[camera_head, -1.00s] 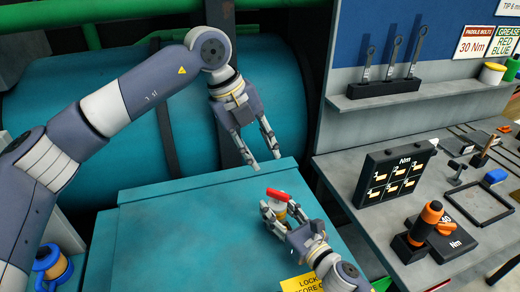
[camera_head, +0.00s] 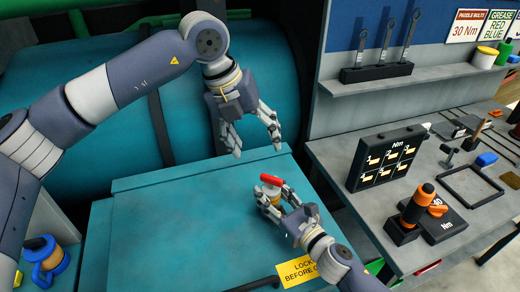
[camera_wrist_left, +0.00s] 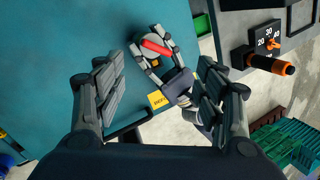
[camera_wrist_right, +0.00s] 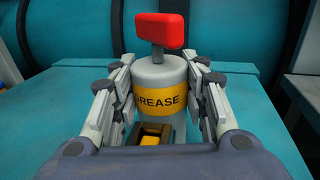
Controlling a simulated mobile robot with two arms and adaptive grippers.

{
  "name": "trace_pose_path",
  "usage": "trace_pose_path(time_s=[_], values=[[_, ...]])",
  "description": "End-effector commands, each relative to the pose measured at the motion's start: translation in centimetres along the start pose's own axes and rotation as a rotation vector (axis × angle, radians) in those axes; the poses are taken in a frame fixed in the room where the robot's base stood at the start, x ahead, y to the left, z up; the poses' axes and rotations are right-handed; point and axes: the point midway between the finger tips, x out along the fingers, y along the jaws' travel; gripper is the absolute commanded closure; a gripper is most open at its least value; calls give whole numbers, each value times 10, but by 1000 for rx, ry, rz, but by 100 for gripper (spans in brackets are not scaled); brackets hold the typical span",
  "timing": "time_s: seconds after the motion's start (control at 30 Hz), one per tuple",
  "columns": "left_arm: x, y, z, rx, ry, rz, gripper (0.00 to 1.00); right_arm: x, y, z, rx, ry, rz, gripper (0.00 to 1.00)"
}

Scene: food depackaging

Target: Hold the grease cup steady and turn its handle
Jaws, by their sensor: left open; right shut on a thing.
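The grease cup (camera_wrist_right: 158,76) is a pale grey cylinder with a yellow GREASE band, standing upright on the teal housing in the right wrist view. Its red handle (camera_wrist_right: 159,31) sits on a short stem on top. My right gripper (camera_head: 268,200) is shut on the cup body, one finger on each side, below the handle. My left gripper (camera_head: 256,147) is open and empty, above and behind the cup in the head view. In the left wrist view the red handle (camera_wrist_left: 156,47) lies beyond and between the open left fingers (camera_wrist_left: 150,85), apart from them.
The teal housing top (camera_head: 170,215) is mostly clear, with a yellow lock label (camera_head: 298,270) near its front. On the right, a grey bench (camera_head: 340,160) holds a black Nm panel (camera_head: 386,158) and an orange-and-black tool (camera_head: 414,208). Wrenches (camera_head: 386,45) stand on a shelf.

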Motion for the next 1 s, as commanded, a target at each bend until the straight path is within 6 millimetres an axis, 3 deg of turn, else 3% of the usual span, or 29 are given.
trace_pose_path(time_s=[0.23,0.47,1.0], values=[[7,-13,-27,310,-120,150,30,0,0,-1,0,1,0,96],[14,-17,-33,424,-175,205,30,0,0,-1,0,1,0,96],[105,-2,-13,422,-175,205,30,0,0,0,0,1,0,96]])
